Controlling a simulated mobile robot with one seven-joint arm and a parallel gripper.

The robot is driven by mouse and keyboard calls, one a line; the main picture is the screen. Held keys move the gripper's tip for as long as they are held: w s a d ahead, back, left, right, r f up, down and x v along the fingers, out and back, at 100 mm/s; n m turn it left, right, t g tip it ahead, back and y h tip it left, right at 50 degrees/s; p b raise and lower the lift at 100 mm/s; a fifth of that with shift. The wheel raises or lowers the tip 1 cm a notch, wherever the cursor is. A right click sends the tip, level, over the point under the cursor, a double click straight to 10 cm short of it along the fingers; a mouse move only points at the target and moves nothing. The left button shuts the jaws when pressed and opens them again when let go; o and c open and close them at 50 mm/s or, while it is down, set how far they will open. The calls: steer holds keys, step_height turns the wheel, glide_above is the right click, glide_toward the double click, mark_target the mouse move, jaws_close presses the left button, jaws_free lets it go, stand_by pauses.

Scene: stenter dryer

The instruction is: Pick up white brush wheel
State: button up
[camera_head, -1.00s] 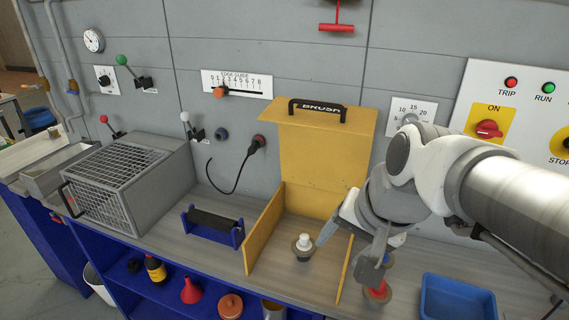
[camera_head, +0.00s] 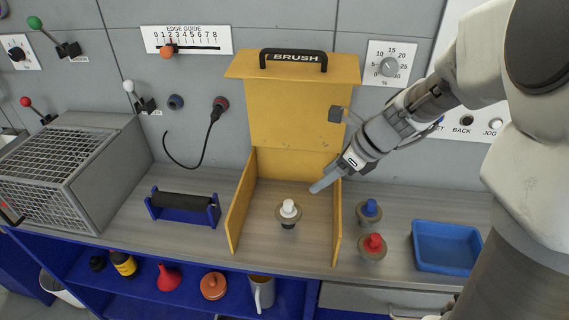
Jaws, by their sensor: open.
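The white brush wheel (camera_head: 289,211) stands upright on the bench inside the yellow box marked BRUSH (camera_head: 300,110). It has a white knob on top of a brown round brush. My gripper (camera_head: 328,150) is open and empty, above and to the right of the wheel, by the box's right side. One finger points down and left toward the wheel without touching it. The other finger shows against the back panel.
A blue-knobbed wheel (camera_head: 369,211) and a red-knobbed wheel (camera_head: 373,246) stand right of the box. A blue tray (camera_head: 446,247) is farther right. A black roller on a blue stand (camera_head: 183,207) is left. The box's side walls flank the white wheel.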

steer(key=b, duration=0.2)
glide_toward(289, 202)
steer(key=x, duration=0.4)
steer(key=shift+s+a+f, duration=0.15)
steer(key=shift+f, duration=0.3)
steer(key=shift+w+b+x, duration=0.2)
steer(key=shift+b+x, duration=0.55)
steer(key=shift+x, duration=2.05)
steer(key=shift+r, duration=0.15)
jaws_close()
